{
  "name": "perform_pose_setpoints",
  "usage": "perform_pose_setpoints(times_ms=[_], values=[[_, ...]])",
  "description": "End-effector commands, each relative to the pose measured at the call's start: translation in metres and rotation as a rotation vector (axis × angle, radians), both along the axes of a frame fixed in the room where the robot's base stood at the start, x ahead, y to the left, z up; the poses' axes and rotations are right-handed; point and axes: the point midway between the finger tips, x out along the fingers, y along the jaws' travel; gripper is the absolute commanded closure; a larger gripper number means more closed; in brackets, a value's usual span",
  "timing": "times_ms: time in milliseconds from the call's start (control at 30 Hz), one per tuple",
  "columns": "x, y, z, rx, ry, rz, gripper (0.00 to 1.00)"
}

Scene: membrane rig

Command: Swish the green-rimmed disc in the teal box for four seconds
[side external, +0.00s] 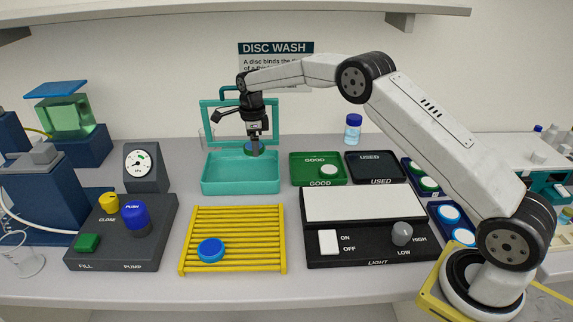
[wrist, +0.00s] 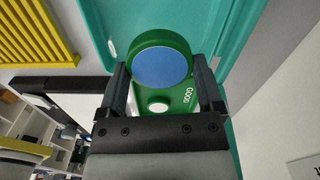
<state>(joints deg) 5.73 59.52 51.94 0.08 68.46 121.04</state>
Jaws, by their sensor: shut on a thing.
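My gripper (side external: 254,142) points down at the back part of the teal box (side external: 240,187). It is shut on the green-rimmed disc (side external: 252,151), which also shows in the wrist view (wrist: 161,66) with a blue face and a green rim between my two fingers (wrist: 162,88). The teal box also fills much of the top of the wrist view (wrist: 212,22). The disc is near the level of the box's back rim; I cannot tell whether it touches anything in the box. A teal frame (side external: 205,115) rises behind the box.
A yellow rack (side external: 232,262) with a blue disc (side external: 210,250) is in front. To the right are the green GOOD tray (side external: 302,170) with a white disc (side external: 328,171), the black USED tray (side external: 385,160) and the light panel (side external: 365,205). A pump box (side external: 120,235) is at left.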

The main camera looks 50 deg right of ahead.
Motion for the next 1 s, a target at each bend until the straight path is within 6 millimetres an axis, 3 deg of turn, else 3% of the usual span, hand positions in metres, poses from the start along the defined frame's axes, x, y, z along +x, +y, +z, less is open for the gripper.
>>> perform_pose_setpoints(times_ms=[333,767,1000], values=[[0.022,0.028,-0.002,0.0,0.0,0.074,0.72],[0.024,0.032,-0.004,0.0,0.001,0.082,0.72],[0.024,0.031,-0.015,0.0,0.002,0.082,0.72]])
